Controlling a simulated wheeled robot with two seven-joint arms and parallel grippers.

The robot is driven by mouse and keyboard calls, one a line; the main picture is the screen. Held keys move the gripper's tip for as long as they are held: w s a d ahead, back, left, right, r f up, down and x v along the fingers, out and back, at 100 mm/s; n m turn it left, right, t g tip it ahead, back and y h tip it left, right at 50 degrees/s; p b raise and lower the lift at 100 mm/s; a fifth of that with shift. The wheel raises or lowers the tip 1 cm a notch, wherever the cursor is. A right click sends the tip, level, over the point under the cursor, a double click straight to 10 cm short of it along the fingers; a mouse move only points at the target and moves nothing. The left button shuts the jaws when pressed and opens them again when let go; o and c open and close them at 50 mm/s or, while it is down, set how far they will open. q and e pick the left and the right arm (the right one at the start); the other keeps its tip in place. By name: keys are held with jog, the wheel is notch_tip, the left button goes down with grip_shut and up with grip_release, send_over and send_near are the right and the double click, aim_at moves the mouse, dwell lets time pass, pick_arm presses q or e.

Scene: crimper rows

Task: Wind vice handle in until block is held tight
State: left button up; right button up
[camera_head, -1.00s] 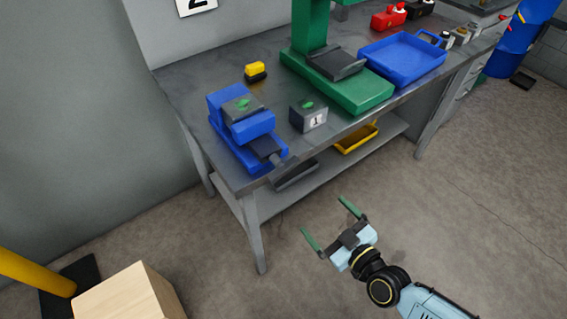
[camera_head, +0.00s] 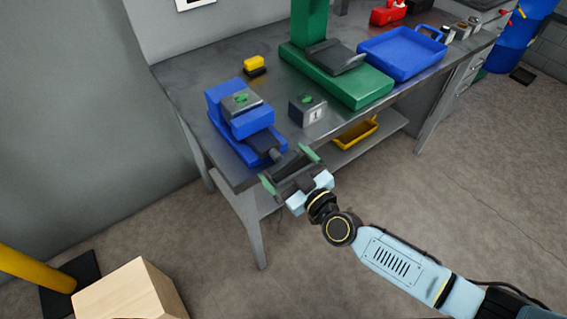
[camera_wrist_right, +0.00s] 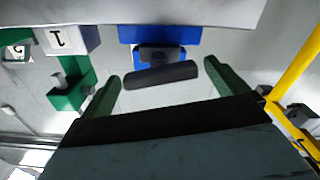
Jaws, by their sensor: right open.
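The blue vice (camera_head: 226,112) stands at the near left corner of the workbench. A grey block (camera_head: 241,103) with a green mark on top sits at its jaws; whether it is gripped I cannot tell. The dark vice handle (camera_wrist_right: 160,75) lies crosswise in the right wrist view, in front of the blue vice body (camera_wrist_right: 160,34). My right gripper (camera_head: 289,166) is open at the bench's front edge, by the handle end of the vice. In the wrist view its green fingertips (camera_wrist_right: 163,72) stand on either side of the handle, with gaps. My left gripper is not in view.
A second grey block marked 1 (camera_head: 307,110) stands right of the vice. A yellow-and-black item (camera_head: 255,65) lies behind it. A green press base (camera_head: 352,84) and blue tray (camera_head: 402,55) are farther right. A yellow tray (camera_head: 355,134) is on the lower shelf.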

jog(key=shift+w+a, duration=0.35)
jog(key=shift+w, duration=0.1)
jog(key=c, duration=1)
